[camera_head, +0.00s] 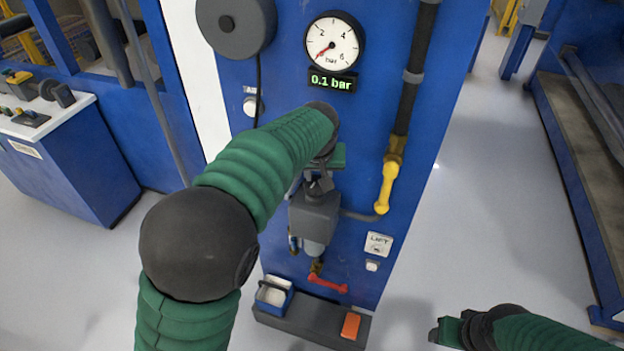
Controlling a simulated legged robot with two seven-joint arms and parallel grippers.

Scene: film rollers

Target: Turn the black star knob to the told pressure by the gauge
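The round gauge (334,43) is on the blue panel, its red needle pointing lower left near the bottom of the scale. The display (333,82) below it reads 0.1 bar. My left gripper (318,183) is at the top of the grey regulator body (313,217), largely hidden by my own wrist and forearm. The black star knob cannot be made out; that spot is covered by my gripper and wrist. Whether the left fingers are closed on it does not show. My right gripper (438,333) is low at the right, away from the panel, its finger opening unclear.
A yellow lever (386,187) hangs on the dark pipe right of the regulator. A red lever (327,284) is below it. A dark ledge (300,318) at the panel's foot holds a blue-white box (274,294) and an orange block (350,325). Floor at right is clear.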

